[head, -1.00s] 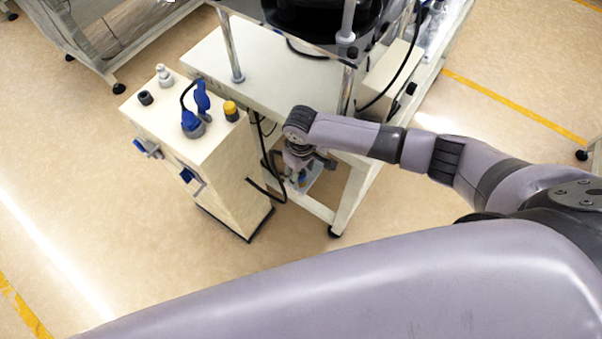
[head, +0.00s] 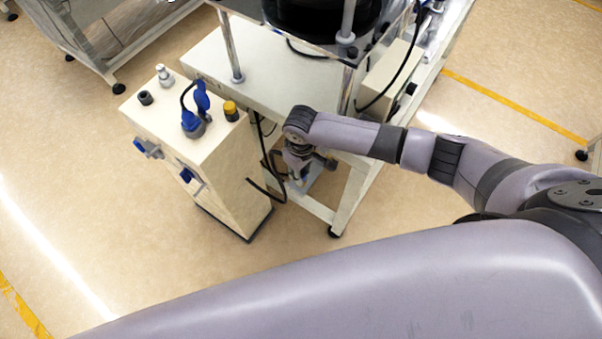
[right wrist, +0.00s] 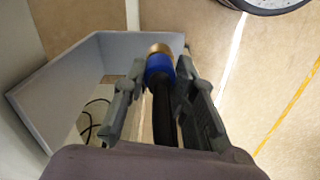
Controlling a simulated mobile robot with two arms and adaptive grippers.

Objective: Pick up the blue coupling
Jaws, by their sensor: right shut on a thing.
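The blue coupling (right wrist: 159,66) is a short blue sleeve with a copper-coloured end and a dark body below it, in the right wrist view. My right gripper (right wrist: 161,72) is shut on it, with one grey finger on each side. In the head view my right gripper (head: 299,177) points down beside the bench frame, and the coupling is too small and hidden to make out there. My left gripper is not in view.
A grey open bin (right wrist: 58,76) with a black cable lies left of the fingers in the right wrist view. A cream cabinet (head: 225,170) with blue connectors and a yellow knob stands left of the hand. The bench (head: 270,80) is close behind. Floor is free in front.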

